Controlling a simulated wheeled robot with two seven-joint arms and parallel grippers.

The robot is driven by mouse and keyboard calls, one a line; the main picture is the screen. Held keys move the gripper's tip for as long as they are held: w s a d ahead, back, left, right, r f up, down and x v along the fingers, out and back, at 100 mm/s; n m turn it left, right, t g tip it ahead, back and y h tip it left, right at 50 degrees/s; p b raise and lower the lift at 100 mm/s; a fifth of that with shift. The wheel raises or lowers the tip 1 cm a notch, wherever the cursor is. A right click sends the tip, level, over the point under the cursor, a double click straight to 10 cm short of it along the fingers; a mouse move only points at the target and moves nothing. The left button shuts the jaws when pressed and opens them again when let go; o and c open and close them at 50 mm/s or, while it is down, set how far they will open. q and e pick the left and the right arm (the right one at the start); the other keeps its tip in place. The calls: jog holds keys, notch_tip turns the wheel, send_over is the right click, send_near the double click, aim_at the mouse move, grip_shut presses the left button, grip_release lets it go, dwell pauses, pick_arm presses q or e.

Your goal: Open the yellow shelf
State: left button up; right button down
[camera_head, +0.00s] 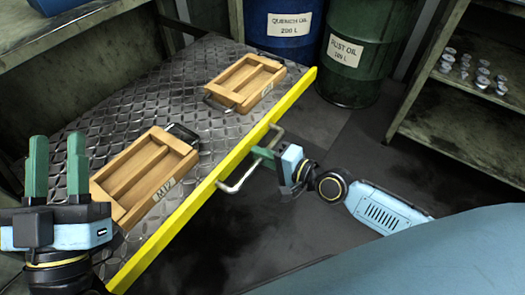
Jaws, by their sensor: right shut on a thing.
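The yellow shelf (222,172) is a diamond-plate tray with a yellow front edge, standing out from the grimy frame on the left. A pale metal bar handle (241,181) sticks out from its front edge. My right gripper (262,153) is shut on the middle of this handle, its green fingers partly hiding the bar. My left gripper (56,168) is open and empty at the lower left, its green fingers upright and apart. It appears in front of the shelf's near left part and hides some of it.
Two wooden crates, one near (150,170) and one farther back (246,82), lie on the shelf. A blue drum (283,22) and a green drum (352,60) stand behind it. A rack (455,125) with small metal parts stands at right. Dark floor (320,150) lies between.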

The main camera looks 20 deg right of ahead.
jog(key=shift+s, duration=0.1)
jog(key=c, duration=1.5)
grip_release()
